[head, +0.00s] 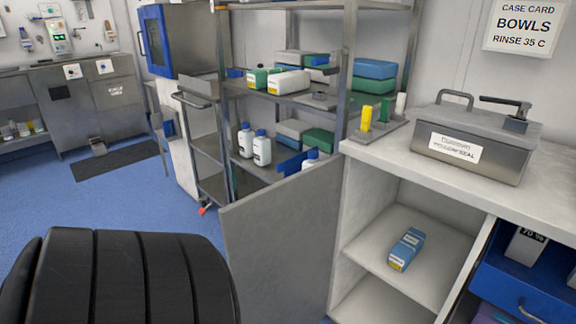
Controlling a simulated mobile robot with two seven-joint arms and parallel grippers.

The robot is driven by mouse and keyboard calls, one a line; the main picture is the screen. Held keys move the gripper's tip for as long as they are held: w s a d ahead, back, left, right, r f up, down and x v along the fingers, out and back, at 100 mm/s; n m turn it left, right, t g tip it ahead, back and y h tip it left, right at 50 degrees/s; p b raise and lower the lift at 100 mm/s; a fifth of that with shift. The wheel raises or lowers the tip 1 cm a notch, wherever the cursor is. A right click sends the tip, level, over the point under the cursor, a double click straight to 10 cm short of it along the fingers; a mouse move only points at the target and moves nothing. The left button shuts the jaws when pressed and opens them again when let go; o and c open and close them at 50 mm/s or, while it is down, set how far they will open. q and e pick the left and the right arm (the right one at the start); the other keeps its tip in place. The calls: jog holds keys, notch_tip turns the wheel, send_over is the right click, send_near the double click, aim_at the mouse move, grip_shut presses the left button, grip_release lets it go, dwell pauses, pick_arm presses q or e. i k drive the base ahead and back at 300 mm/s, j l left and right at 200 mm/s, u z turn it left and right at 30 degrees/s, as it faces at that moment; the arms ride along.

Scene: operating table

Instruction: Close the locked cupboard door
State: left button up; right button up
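The cupboard door (285,245) is a plain grey panel. It stands wide open in the head view, swung out to the left of the cupboard (375,195). The cupboard is a pale cabinet under a worktop, and its inside is in plain sight. One shelf (368,255) shows inside, with a blue box with a pale label and a yellow end (406,249) lying on it. No lock or handle can be made out on the side of the door that I see. Neither of my grippers is in view.
A blue drawer front (525,285) is right of the cupboard. A grey metal case (474,143) sits on the worktop above. A metal rack (348,65) with boxes and bottles stands behind the door. Blue floor (125,205) lies open at left.

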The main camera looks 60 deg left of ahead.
aim_at(279, 239)
jog(key=k+j, duration=0.2)
jog(key=j, duration=0.2)
jog(key=k+j, duration=0.2)
jog(key=j, duration=0.2)
jog(key=k+j, duration=0.2)
jog(key=j, duration=0.2)
jog(key=k+j, duration=0.2)
jog(key=j, duration=0.2)
jog(key=i+j, duration=0.1)
jog(key=j, duration=0.3)
jog(key=i+j, duration=0.1)
jog(key=j, duration=0.3)
jog(key=i+j, duration=0.1)
jog(key=j, duration=0.3)
